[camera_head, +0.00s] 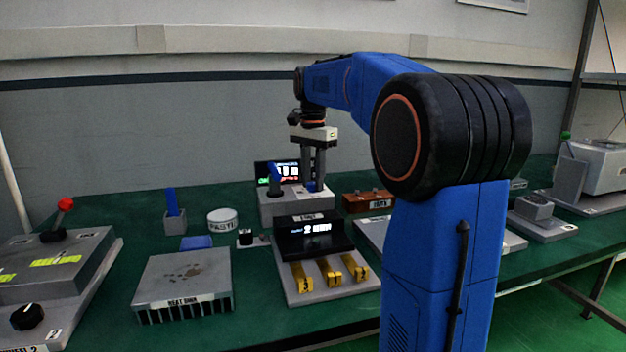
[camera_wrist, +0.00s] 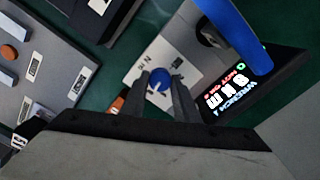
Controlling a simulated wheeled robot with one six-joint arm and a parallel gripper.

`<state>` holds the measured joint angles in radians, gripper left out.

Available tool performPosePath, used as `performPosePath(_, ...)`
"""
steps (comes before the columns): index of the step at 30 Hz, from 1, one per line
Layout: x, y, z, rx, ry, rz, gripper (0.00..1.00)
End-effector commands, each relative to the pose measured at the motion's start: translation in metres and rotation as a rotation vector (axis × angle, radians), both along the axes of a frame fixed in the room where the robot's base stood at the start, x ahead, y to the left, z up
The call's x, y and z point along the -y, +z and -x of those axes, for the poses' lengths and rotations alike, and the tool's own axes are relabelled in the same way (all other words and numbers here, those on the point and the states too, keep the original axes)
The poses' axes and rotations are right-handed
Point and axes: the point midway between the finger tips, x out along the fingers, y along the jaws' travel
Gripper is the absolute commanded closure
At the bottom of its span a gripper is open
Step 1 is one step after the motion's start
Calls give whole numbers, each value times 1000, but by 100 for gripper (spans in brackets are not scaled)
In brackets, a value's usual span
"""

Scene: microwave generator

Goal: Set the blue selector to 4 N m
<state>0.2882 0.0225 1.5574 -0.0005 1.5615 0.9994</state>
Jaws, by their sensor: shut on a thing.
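The blue selector (camera_wrist: 160,79) is a small round knob with a white mark on the pale top of a grey unit (camera_head: 297,207). Its dial labels are too small to read fully. My gripper (camera_head: 313,184) points down over this unit from above. In the wrist view my gripper (camera_wrist: 167,84) has its two grey fingers on either side of the knob, shut on it. The unit's dark screen (camera_wrist: 240,90) shows large text that seems to read 8 N m, with smaller coloured lines. In the head view the fingers mostly hide the knob.
A blue handle (camera_wrist: 243,35) rises from the unit close to my fingers; it also shows in the head view (camera_head: 273,174). In front stands a second dark display (camera_head: 312,236) with yellow clips (camera_head: 331,272). A brown block (camera_head: 366,201) stands to the right.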

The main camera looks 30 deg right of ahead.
Motion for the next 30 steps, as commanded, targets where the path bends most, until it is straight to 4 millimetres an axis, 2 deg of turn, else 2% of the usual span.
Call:
performPosePath(11,0,0,0,1,208,-1,95)
performPosePath(30,0,0,-1,1,813,0,95)
